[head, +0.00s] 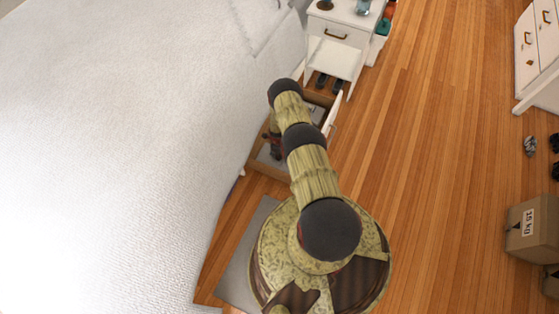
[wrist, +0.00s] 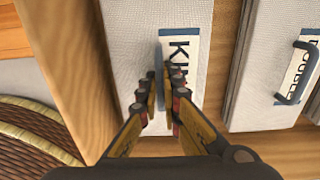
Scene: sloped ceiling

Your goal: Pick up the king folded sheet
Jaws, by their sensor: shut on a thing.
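The king folded sheet (wrist: 130,45) is a pale grey, flat bundle with a white and blue label reading "KIN", the rest hidden by my fingers. It lies in a wooden compartment in the wrist view. My gripper (wrist: 162,80) is shut on a thin upright dark grey handle on top of this sheet, beside the label. In the head view my gripper (head: 275,146) reaches down into the open drawer (head: 268,170) beside the bed, and the arm hides part of the drawer.
A second folded sheet labelled "DOUBLE" (wrist: 268,75) with a dark handle lies to the right, past a wooden divider (wrist: 232,60). The bed (head: 110,130) borders the drawer on the left. A white nightstand (head: 340,40) stands beyond it.

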